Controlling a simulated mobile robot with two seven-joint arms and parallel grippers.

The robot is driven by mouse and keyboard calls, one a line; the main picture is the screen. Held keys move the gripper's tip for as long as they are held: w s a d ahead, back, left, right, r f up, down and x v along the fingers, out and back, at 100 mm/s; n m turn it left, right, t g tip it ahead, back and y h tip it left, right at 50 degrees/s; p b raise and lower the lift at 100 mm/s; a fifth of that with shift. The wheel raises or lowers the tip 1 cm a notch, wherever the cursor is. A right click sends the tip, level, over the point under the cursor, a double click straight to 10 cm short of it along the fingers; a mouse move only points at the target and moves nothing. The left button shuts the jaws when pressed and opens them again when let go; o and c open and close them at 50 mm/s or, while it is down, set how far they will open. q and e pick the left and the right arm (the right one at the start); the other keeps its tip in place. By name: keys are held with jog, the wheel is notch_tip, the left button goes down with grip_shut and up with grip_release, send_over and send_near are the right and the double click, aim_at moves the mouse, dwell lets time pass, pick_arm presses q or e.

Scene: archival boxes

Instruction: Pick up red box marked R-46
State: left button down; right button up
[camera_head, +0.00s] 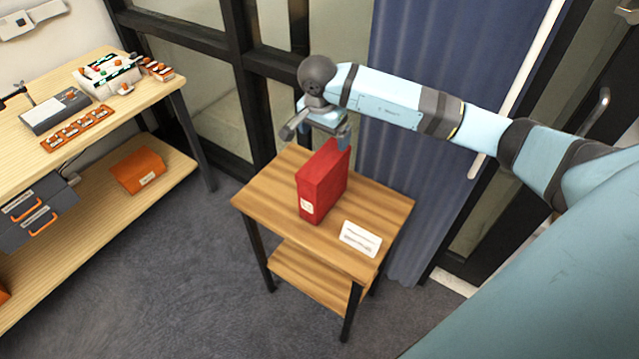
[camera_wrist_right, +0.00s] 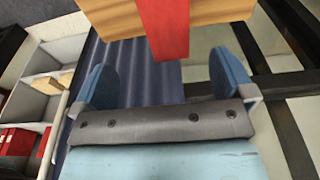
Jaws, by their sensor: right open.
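The red box (camera_head: 322,181) stands upright on a small wooden table, with a white label low on its narrow front face. The label's writing is too small to read. The box also shows in the right wrist view (camera_wrist_right: 166,25), ahead of and between the fingers. My right gripper (camera_head: 343,138) is above the far top end of the box, and in the wrist view its two blue fingers (camera_wrist_right: 160,85) are spread apart with nothing held. Whether the fingers reach down beside the box I cannot tell. My left gripper is not in view.
The small wooden table (camera_head: 268,197) also bears a white card (camera_head: 361,239). At left, a workbench (camera_head: 100,125) holds devices and small orange parts, with an orange box (camera_head: 137,170) on its lower shelf. A blue curtain (camera_head: 425,60) hangs behind the table. Grey floor lies between them.

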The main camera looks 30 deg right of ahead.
aim_at(324, 159)
jog(key=f, duration=0.5)
jog(key=shift+w+d+f+p, duration=0.15)
jog(key=shift+d+f+p, duration=0.15)
jog(key=shift+d+f, duration=0.05)
jog(key=f, duration=0.2)
jog(key=w+f+p, duration=0.1)
jog(key=f, duration=0.1)
jog(key=shift+d+f, duration=0.1)
jog(key=shift+f, duration=0.25)
jog(key=shift+d+f, duration=0.1)
jog(key=shift+f, duration=0.35)
jog(key=c, duration=1.6)
jog(key=shift+r, duration=0.15)
jog(key=shift+c, duration=0.2)
